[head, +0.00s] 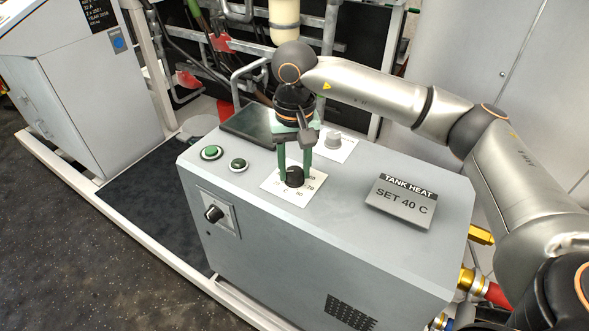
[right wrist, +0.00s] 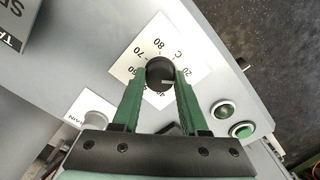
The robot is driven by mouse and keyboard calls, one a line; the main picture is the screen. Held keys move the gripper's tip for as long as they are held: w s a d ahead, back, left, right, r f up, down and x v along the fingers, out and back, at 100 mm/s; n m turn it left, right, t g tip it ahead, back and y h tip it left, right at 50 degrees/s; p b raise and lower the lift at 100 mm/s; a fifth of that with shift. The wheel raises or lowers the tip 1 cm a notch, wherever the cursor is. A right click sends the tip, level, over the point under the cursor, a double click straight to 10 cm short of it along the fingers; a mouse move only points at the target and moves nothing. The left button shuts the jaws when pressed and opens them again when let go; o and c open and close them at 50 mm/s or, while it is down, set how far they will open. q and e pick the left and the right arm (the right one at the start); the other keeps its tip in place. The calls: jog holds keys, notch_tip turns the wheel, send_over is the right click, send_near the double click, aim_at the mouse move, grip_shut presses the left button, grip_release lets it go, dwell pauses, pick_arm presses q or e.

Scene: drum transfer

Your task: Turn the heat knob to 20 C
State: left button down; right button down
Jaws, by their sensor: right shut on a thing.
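The heat knob (head: 294,177) is black and round on a white scale plate (head: 279,193) on top of the grey cabinet. My right gripper (head: 294,169) comes down from above with its green fingers on either side of the knob, shut on it. In the right wrist view the knob (right wrist: 160,73) sits between the two fingertips (right wrist: 160,82). The scale plate (right wrist: 125,68) shows 20, C, 80 and 70; other figures are partly hidden by the fingers. A small pale mark shows on the knob, but its exact reading is unclear. My left gripper is out of view.
A sign (head: 400,202) on the cabinet (head: 330,250) reads TANK HEAT, SET 40 C. Two green buttons (head: 212,153) stand left of the knob. A grey knob (head: 333,139) is behind it, and a black knob (head: 214,214) is on the front face.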

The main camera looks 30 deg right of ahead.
aim_at(294, 171)
jog(key=shift+n, duration=0.7)
jog(key=shift+c, duration=2.2)
grip_release()
jog(key=shift+r, duration=0.1)
notch_tip(294, 171, up, 12)
jog(key=p, duration=0.1)
jog(key=shift+r, duration=0.2)
